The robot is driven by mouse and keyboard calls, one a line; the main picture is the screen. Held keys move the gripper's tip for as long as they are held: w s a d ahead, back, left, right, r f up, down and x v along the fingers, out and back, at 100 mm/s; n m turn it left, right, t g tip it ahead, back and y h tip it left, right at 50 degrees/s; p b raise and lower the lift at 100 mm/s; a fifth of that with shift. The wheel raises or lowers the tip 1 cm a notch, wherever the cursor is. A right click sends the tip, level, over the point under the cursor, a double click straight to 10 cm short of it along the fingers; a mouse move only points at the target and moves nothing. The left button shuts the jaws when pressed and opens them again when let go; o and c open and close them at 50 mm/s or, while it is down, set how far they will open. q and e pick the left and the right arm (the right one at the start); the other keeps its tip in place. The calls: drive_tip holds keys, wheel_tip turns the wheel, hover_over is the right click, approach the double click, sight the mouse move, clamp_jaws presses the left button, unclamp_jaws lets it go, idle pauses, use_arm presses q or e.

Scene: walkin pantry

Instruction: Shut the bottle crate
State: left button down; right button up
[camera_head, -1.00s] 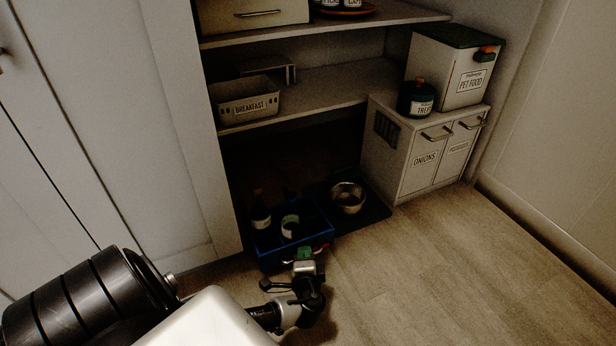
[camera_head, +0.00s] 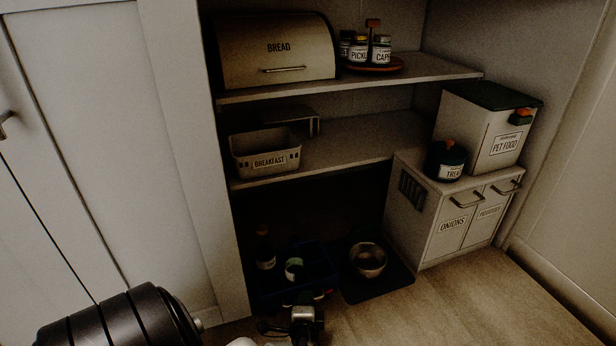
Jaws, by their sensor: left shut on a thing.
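The bottle crate (camera_head: 322,263) is a dark blue open box on the floor, under the lowest shelf at the left of the opening. A dark bottle (camera_head: 265,250) with a pale label and a green-and-white container (camera_head: 294,268) stand in it. My left gripper (camera_head: 303,308) is at the crate's front, low in the view, and shut on the crate's front. Its fingertips and the exact part held are dark and hard to make out. My right gripper is not in view.
A metal bowl (camera_head: 368,260) stands on a dark mat (camera_head: 385,288) right of the crate. The onions cabinet (camera_head: 419,222) is further right. A breakfast basket (camera_head: 266,155) and bread box (camera_head: 275,52) are on shelves above. The floor (camera_head: 440,315) at right is clear.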

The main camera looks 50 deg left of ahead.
use_arm(q)
drive_tip(key=shift+w+a, duration=0.15)
drive_tip(key=shift+a, duration=0.1)
drive_tip(key=c, duration=1.2)
unclamp_jaws()
drive_tip(key=shift+r, duration=0.1)
drive_tip(key=shift+w, duration=0.1)
drive_tip(key=shift+s+d+r+p, duration=0.2)
drive_tip(key=shift+s+d+p, duration=0.05)
drive_tip(key=shift+s+p, duration=0.15)
drive_tip(key=p+v, duration=0.1)
drive_tip(key=v, duration=0.2)
drive_tip(key=p+v, duration=0.2)
drive_tip(key=v, duration=0.1)
drive_tip(key=p+v, duration=0.1)
drive_tip(key=v, duration=0.3)
drive_tip(key=shift+d+f+p, duration=0.2)
drive_tip(key=shift+f+p, duration=0.1)
drive_tip(key=shift+f, duration=0.05)
